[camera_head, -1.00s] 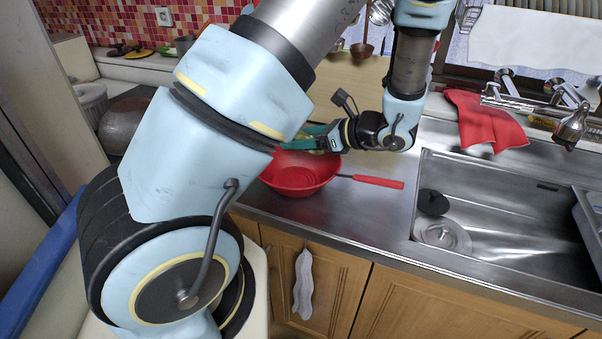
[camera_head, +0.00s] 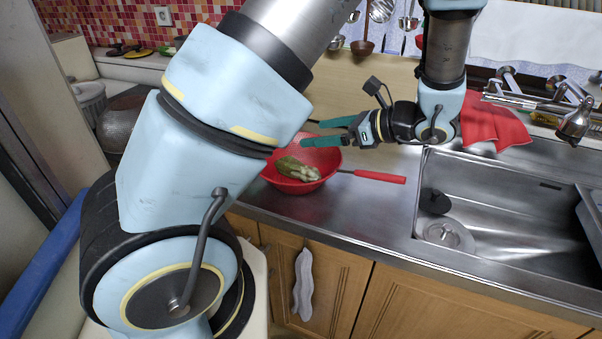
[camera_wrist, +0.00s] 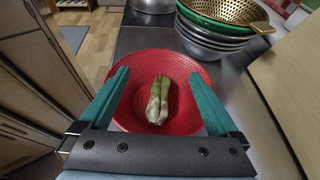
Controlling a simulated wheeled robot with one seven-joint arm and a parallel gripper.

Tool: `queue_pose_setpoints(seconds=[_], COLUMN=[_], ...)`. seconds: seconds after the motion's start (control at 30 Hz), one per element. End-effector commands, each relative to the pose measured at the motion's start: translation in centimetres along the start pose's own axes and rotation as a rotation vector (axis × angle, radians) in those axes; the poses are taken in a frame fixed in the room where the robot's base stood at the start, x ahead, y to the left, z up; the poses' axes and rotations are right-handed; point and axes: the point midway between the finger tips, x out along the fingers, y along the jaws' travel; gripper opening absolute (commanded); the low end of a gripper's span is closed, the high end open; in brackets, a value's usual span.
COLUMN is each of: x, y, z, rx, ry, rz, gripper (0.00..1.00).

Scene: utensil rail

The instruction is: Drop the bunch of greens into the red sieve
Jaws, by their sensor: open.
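The red sieve (camera_head: 318,181) stands on the steel counter left of the sink, its red handle (camera_head: 380,177) pointing right. The bunch of greens (camera_head: 297,169) lies inside the sieve. In the wrist view the greens (camera_wrist: 157,100) rest on the floor of the sieve (camera_wrist: 190,70), lengthwise between my fingers in the picture. My gripper (camera_head: 322,132) is open and empty, with its teal fingers apart above the sieve's back rim. In the wrist view the gripper (camera_wrist: 160,88) does not touch the greens.
A stack of metal bowls and colanders (camera_wrist: 222,22) stands close to the sieve in the wrist view. The sink (camera_head: 500,205) is to the right, with a faucet (camera_head: 570,120) and a red cloth (camera_head: 495,125) behind it. Ladles (camera_head: 385,15) hang at the back.

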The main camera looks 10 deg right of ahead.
Motion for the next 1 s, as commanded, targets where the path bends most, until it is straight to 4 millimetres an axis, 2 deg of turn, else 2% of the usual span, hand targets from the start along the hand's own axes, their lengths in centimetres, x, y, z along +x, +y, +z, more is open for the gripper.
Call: queue_pose_setpoints(seconds=[0.1,0.23,0.4,0.6,0.67,0.77,0.87,1.0], x=[-2.2,-3.8,-4.6,-4.6,-4.2,-2.6,0.2,3.7], y=[0.0,-0.1,0.0,0.0,0.2,1.2,3.3,6.9], z=[-0.2,-0.1,0.0,0.1,0.1,0.4,0.6,0.5], rx=[-0.002,-0.002,0.0,-0.001,-0.01,-0.06,-0.169,-0.41], ry=[0.002,0.001,0.0,0.001,0.012,0.072,0.188,0.382], rz=[-0.003,-0.001,0.0,0.002,0.014,0.077,0.195,0.406], gripper=[0.97,0.97,0.97,0.97,0.97,0.97,0.97,0.97])
